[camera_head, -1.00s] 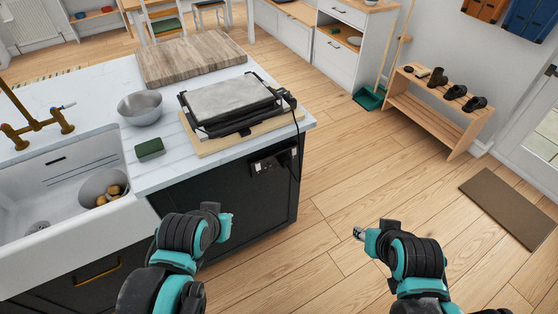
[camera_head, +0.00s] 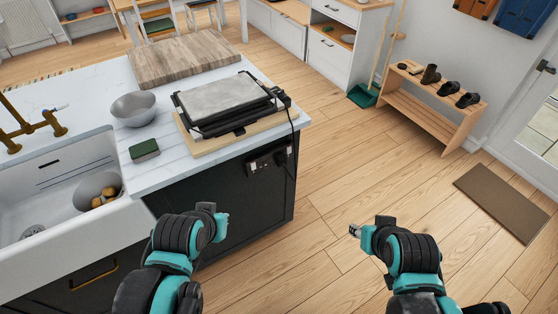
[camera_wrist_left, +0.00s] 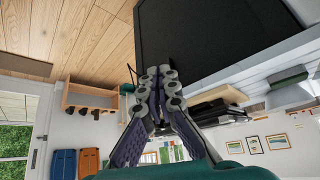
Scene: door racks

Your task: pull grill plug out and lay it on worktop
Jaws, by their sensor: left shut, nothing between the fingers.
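The grill (camera_head: 225,100) is a flat black press with a grey top, on a wooden board on the worktop (camera_head: 165,170). Its dark cord runs over the worktop edge to a black socket strip (camera_head: 262,163) on the island's dark end panel. The plug (camera_head: 283,157) appears to sit at the strip's right end; its details are too small to tell. My left gripper (camera_head: 222,227) is in front of and below the strip, apart from it. The left wrist view shows its fingers (camera_wrist_left: 158,88) shut and empty. My right gripper (camera_head: 354,231) is over the floor, its jaw opening unclear.
A green sponge (camera_head: 144,150), a metal bowl (camera_head: 134,108) and a wooden chopping board (camera_head: 185,57) are on the worktop, beside the sink (camera_head: 75,215). A shoe rack (camera_head: 435,105) and a doormat (camera_head: 502,203) are at the right. The floor between is clear.

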